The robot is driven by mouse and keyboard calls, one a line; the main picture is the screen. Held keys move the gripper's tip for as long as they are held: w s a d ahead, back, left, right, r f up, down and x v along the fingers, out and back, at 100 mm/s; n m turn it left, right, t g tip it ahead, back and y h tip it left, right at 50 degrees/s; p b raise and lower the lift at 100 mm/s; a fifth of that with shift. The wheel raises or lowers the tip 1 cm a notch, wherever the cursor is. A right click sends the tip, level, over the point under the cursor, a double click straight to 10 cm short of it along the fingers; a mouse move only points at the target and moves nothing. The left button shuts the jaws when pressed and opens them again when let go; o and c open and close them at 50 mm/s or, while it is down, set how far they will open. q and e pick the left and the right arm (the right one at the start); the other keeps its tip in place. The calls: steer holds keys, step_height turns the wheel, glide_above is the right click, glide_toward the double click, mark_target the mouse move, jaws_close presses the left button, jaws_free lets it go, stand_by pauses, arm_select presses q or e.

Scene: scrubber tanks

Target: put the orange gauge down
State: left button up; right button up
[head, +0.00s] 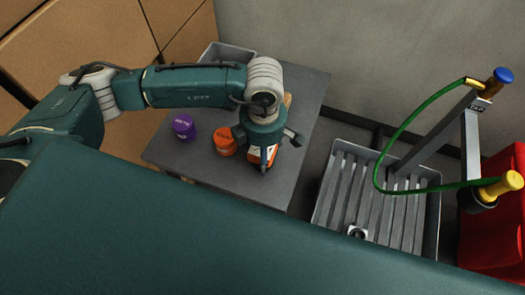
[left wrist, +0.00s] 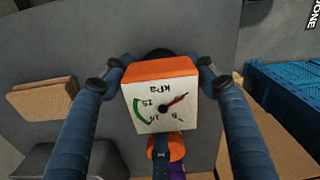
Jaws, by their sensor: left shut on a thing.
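The orange gauge (left wrist: 160,97), a box with a white kPa dial and a red needle, is between the fingers of my left gripper (left wrist: 160,70) in the left wrist view. The fingers close on its two sides, and the dial faces the camera upside down. In the head view my left gripper (head: 268,148) is over the grey table (head: 240,182), and only a part of the gauge (head: 256,155) shows below it. I cannot tell whether the gauge touches the tabletop. My right gripper is not in view.
An orange jar (head: 225,142) stands close left of the gauge, with a purple jar (head: 184,127) farther left. A grey bin (head: 226,52) and a wooden block (left wrist: 48,100) are near the far edge. A slatted tray (head: 345,190) and green hose (head: 400,128) are right. The table's near right is clear.

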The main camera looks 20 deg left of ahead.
arm_select(q)
steer(key=o, duration=0.8)
steer(key=shift+f, duration=0.1)
steer(key=o, duration=0.5)
step_height(320, 180, up, 11)
steer(key=shift+w+r+b, duration=0.15)
steer(key=shift+b, duration=1.1)
steer(key=shift+r, duration=0.5)
